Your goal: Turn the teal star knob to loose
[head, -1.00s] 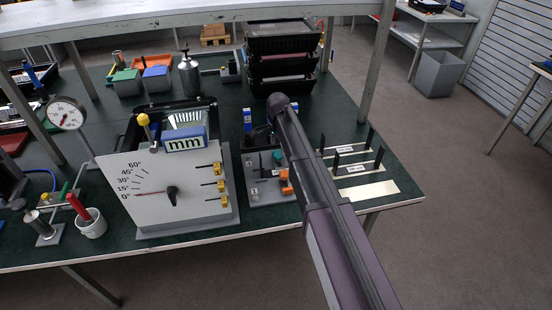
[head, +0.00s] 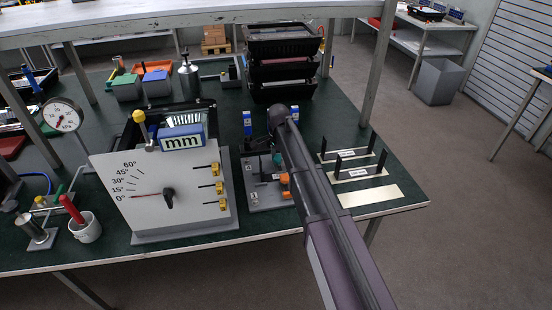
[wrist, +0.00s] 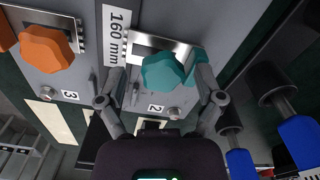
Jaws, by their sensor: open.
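The teal star knob (wrist: 163,71) sits on a bright metal block on a grey plate (wrist: 85,78), near the number 2 label. A further teal piece (wrist: 201,64) shows beside it, partly behind a finger; I cannot tell whether it is a part of the knob. My gripper (wrist: 160,80) is open, with one finger on each side of the knob; contact cannot be told. In the head view the small teal knob (head: 278,159) shows beside my arm, and my gripper (head: 261,138) is dark and partly hidden by the arm.
An orange star knob (wrist: 45,48) sits near the number 3 label; a "160 mm" label (wrist: 116,35) lies between. Blue-ended black cylinders (wrist: 299,133) stand close on the right. The angle board (head: 160,195) stands left of the plate, and black uprights (head: 355,165) stand right.

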